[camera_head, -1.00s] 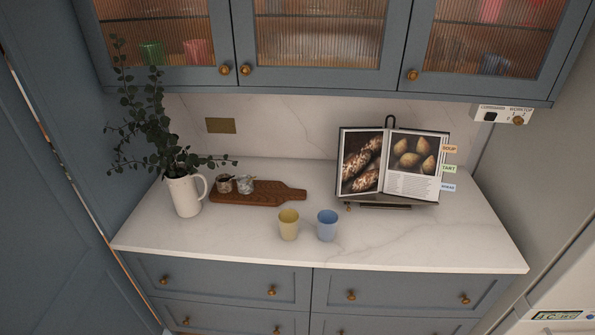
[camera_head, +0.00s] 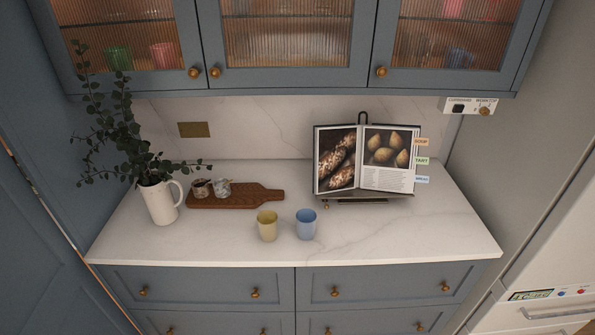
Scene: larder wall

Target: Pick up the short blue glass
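The short blue glass (camera_head: 306,225) stands upright on the white marble counter near its front edge. A yellow glass (camera_head: 267,226) of similar size stands just to its left, with a small gap between them. Neither of my grippers shows in the head view. A blue shape (camera_head: 459,58) shows dimly behind the ribbed glass of the right wall-cabinet door; I cannot tell what it is.
A white jug (camera_head: 160,204) with leafy stems and a wooden board (camera_head: 237,198) with two small pots are at left. An open cookbook (camera_head: 365,160) stands behind the glasses. Wall cabinets (camera_head: 290,77) overhang the counter (camera_head: 420,225), whose right side is clear.

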